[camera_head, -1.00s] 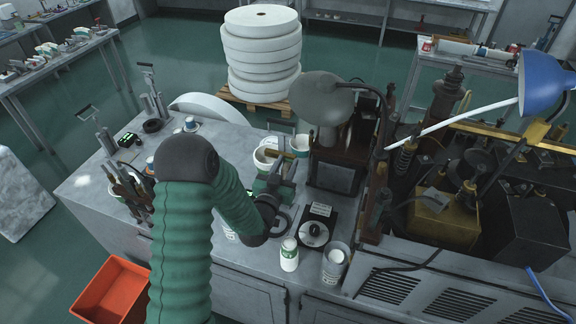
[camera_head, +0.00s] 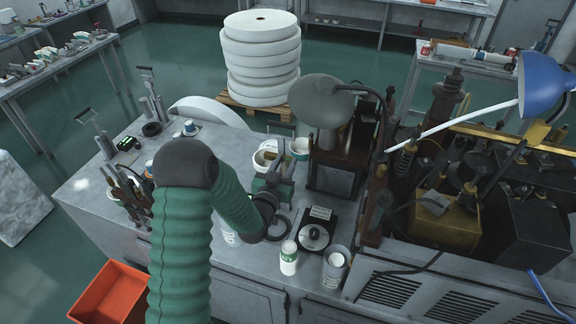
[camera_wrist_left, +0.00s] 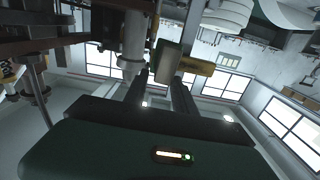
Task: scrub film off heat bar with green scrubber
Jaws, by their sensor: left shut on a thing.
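My left gripper (camera_head: 282,166) is at the machine's left side, above the bench, its arm reaching over the bench. In the left wrist view its two fingers (camera_wrist_left: 164,88) are shut on a small grey-green block, which I take to be the scrubber (camera_wrist_left: 167,62). A yellowish labelled piece (camera_wrist_left: 195,66) shows right beside the block; I cannot tell whether they touch. I cannot clearly pick out the heat bar or any film on it. My right gripper is not in view.
The dark machine (camera_head: 335,175) stands right of the gripper. White tubs (camera_head: 299,147) sit behind it. An orange bin (camera_head: 110,293) is at the lower left.

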